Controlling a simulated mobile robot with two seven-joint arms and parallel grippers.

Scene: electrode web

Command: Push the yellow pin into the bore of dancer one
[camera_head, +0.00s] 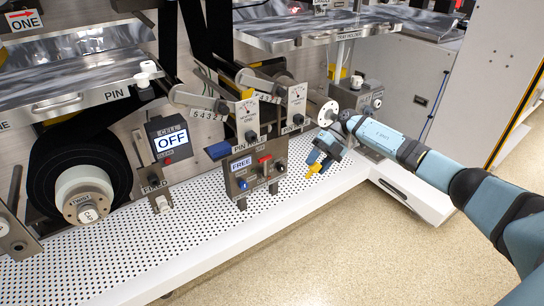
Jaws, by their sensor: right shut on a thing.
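My right gripper (318,162), at the end of a light blue arm coming in from the right, is shut on the yellow pin (313,170). It holds the pin over the right part of the white perforated deck, apart from the dancer plates. Two dancer units stand left of the gripper: a nearer plate with a gauge (249,110) and a farther plate with a gauge (297,94), each with a roller arm reaching left. Labels starting "PIN" show on the plates, but I cannot read which is dancer one, and no bore is clearly visible. My left gripper is not in view.
A box marked FREE (241,164) with red and blue knobs stands below the nearer dancer. A CELL OFF sign (171,140) and a black roll (62,165) are at left. A round white flange (329,113) is close behind my gripper. The perforated deck (215,225) is bare in front.

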